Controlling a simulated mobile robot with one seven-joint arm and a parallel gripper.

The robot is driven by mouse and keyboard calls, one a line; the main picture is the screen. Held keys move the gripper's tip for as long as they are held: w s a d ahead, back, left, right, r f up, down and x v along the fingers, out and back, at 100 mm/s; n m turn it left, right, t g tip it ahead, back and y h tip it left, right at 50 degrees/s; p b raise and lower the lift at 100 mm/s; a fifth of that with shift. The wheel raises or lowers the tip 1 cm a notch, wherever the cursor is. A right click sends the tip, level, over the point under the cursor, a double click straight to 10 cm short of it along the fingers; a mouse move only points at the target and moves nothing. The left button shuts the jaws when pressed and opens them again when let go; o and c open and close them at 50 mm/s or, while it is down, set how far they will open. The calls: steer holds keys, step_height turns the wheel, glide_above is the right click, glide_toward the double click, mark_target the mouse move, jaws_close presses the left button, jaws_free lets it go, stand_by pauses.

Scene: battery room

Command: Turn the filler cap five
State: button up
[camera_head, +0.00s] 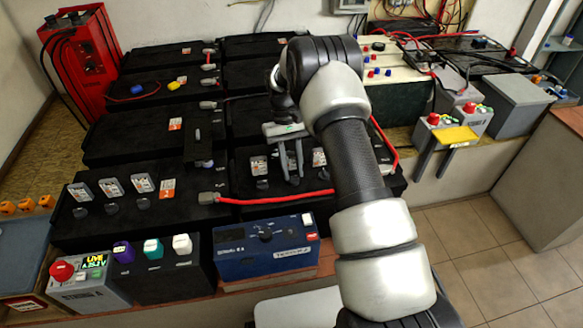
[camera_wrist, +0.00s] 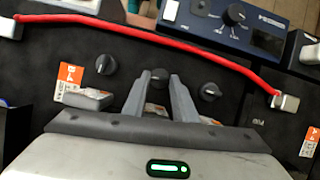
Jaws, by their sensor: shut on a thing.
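My gripper (camera_head: 291,172) points down at the right-hand front black battery, its two grey fingers close together. In the wrist view the fingertips (camera_wrist: 158,84) stand on either side of the middle dark round filler cap (camera_wrist: 158,74) of a row of three, and are shut on it. The cap's lower part is hidden by the fingers. Another cap (camera_wrist: 106,64) is to its left and one (camera_wrist: 209,91) to its right, both free. I cannot read a number on the held cap. The left-hand front battery (camera_head: 68,236) bears a similar row of caps.
A red cable (camera_wrist: 150,37) runs across the battery between end clamps, close beyond the caps. A blue instrument box (camera_head: 265,250) stands in front of the batteries. A grey box (camera_head: 90,285) with a red knob is at front left. Tiled floor (camera_head: 490,260) is clear at right.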

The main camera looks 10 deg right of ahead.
steer(key=shift+m+y, duration=0.3)
steer(key=shift+m, duration=0.3)
steer(key=o, duration=0.8)
steer(key=shift+c, duration=0.2)
steer(key=p+v, duration=0.3)
steer(key=v, duration=1.4)
steer(key=shift+r, duration=0.25)
steer(key=shift+d, duration=0.1)
